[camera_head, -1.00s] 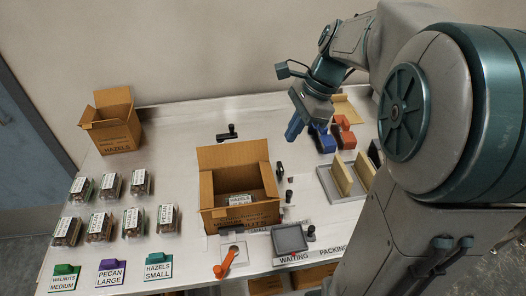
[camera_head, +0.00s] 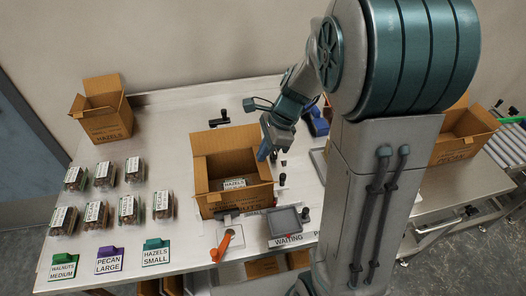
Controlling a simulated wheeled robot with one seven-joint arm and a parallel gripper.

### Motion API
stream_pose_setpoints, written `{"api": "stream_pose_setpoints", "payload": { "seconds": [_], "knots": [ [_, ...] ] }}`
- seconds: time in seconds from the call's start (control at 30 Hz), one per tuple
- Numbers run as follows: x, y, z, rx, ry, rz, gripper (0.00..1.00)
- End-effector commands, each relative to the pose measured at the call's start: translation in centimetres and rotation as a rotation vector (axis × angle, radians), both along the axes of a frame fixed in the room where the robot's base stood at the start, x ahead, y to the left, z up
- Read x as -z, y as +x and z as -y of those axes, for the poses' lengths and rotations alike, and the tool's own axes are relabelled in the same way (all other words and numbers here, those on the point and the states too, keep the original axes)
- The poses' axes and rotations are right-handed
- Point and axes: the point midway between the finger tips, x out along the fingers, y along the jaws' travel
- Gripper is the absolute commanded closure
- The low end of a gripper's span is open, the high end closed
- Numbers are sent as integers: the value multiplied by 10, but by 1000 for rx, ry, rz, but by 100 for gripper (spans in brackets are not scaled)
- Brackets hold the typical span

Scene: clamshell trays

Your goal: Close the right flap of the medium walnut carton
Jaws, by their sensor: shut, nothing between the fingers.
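An open brown carton (camera_head: 204,205) stands in the middle of the table. Its tall back flap (camera_head: 224,139) is up. Its front print is partly hidden and I cannot read a walnut name on it. A tray with a white label (camera_head: 234,184), seemingly reading HAZELS, shows inside. My gripper (camera_head: 263,155) has blue fingers, is shut and empty, and points down by the carton's upper right back corner. I cannot tell whether it touches the carton. The right flap is hard to make out from the right wall.
A HAZELS carton (camera_head: 105,124) stands open at the back left, and a PECAN carton (camera_head: 462,135) at the right near a roller conveyor (camera_head: 510,150). Several clamshells (camera_head: 103,174) and label cards (camera_head: 110,260) fill the left. A grey square tray (camera_head: 286,221) and orange-handled tool (camera_head: 224,243) lie in front.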

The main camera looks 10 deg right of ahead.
Motion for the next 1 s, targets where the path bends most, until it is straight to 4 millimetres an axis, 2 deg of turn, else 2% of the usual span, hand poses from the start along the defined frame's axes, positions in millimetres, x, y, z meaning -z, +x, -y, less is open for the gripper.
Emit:
{"api": "stream_pose_setpoints", "payload": {
  "seconds": [0.13,0.6,0.73,1.0],
  "knots": [
    [7,0,-3,0,0,0,100],
    [8,-1,-7,-3,-48,-5,100],
    [14,-1,-12,-5,-107,-2,100],
    [28,-2,-22,-6,-105,-7,100]
  ]
}}
